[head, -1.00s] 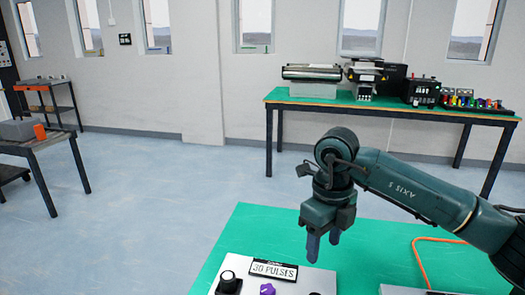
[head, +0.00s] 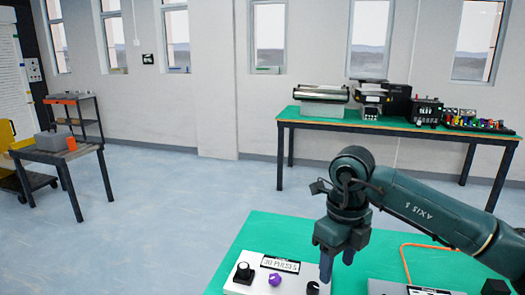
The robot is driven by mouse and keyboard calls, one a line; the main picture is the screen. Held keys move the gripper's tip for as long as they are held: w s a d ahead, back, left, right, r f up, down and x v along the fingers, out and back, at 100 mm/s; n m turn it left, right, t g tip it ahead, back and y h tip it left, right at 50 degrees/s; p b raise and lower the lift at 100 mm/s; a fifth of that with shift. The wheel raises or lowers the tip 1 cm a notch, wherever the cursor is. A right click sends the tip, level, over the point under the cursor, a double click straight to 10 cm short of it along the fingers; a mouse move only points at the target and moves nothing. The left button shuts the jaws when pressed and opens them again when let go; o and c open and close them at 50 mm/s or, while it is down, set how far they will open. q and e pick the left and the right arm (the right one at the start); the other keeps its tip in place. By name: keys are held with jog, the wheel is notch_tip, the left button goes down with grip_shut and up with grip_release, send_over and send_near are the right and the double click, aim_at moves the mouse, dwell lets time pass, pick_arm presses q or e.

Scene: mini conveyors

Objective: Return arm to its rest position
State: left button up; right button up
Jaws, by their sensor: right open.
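My right arm comes in from the right, dark green and marked "AXIS". Its gripper (head: 337,259) points down with two short fingers parted and nothing between them. It hangs over the right part of a white control panel (head: 253,288) labelled "3D PULSES". I cannot tell whether the fingers touch the panel. My left gripper is not in view.
A grey panel (head: 390,288) and an orange cable (head: 404,262) lie right of the gripper. A green-topped workbench (head: 400,126) with several machines stands along the back wall. Carts (head: 60,157) stand at the left. The floor (head: 180,215) between is clear.

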jog(key=s+a+f+n+g+y, duration=0.1)
jog(key=s+a+f+g+y, duration=0.3)
jog(key=a, duration=0.5)
jog(key=s+a+r+m+y+p, duration=0.1)
jog(key=s+a+r+m+y, duration=0.25)
jog(key=a+y, duration=0.35)
jog(key=s+a+r+m+y+p, duration=0.1)
jog(key=s+a+r+m+y, duration=0.15)
jog(key=s+a+y, duration=0.4)
jog(key=w+d+f+m+t+h, duration=0.45)
jog(key=d+m+t, duration=0.25)
jog(key=m+t, duration=0.55)
jog(key=w+d+f+m+t+h, duration=0.3)
jog(key=d+f+m+t, duration=0.35)
jog(key=m, duration=0.85)
jog(key=s+d+f+m+g+h, duration=0.2)
jog(key=s+d+f+m+h, duration=0.1)
jog(key=s+f, duration=0.3)
jog(key=s+d+f+m+g+h+p, duration=0.1)
jog(key=s+d+f+m+g+h, duration=0.1)
jog(key=s+d+f+m, duration=0.3)
notch_tip(320, 180, down, 4)
jog(key=shift+s+d+f+h, duration=0.1)
jog(key=shift+s+d+h, duration=0.3)
jog(key=shift+d+h, duration=0.35)
jog(key=shift+a, duration=0.1)
